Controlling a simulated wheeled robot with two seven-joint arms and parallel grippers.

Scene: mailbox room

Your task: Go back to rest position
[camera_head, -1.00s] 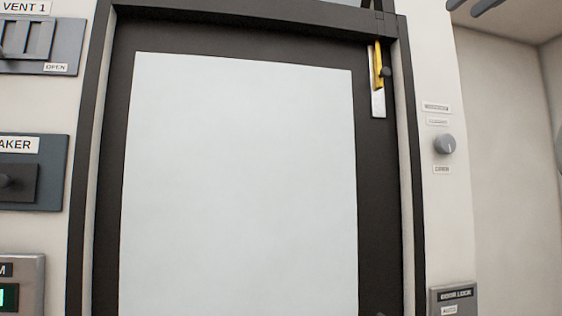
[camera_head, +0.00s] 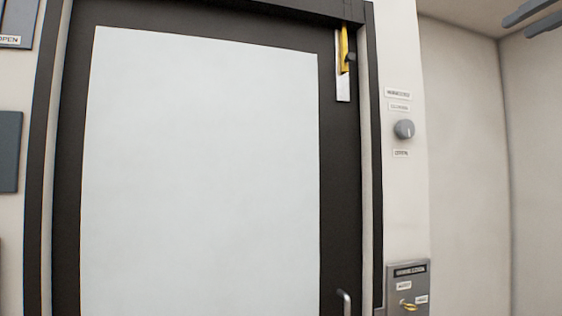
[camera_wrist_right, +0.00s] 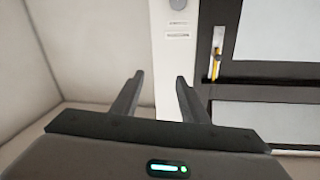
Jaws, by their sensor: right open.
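My right gripper (camera_head: 516,28) shows at the top right corner of the head view as two dark fingers with a gap between them. In the right wrist view my right gripper (camera_wrist_right: 160,75) is open, with nothing between its fingers. Beyond it there are a pale wall and the dark door frame, apart from the fingers. My left gripper is in neither current view.
A dark-framed door with a large pale panel (camera_head: 200,170) fills the head view's left and middle. A yellow latch (camera_head: 344,48), a grey knob (camera_head: 404,129) and a lock box (camera_head: 408,289) are at its right. Bare wall (camera_head: 465,170) lies further right.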

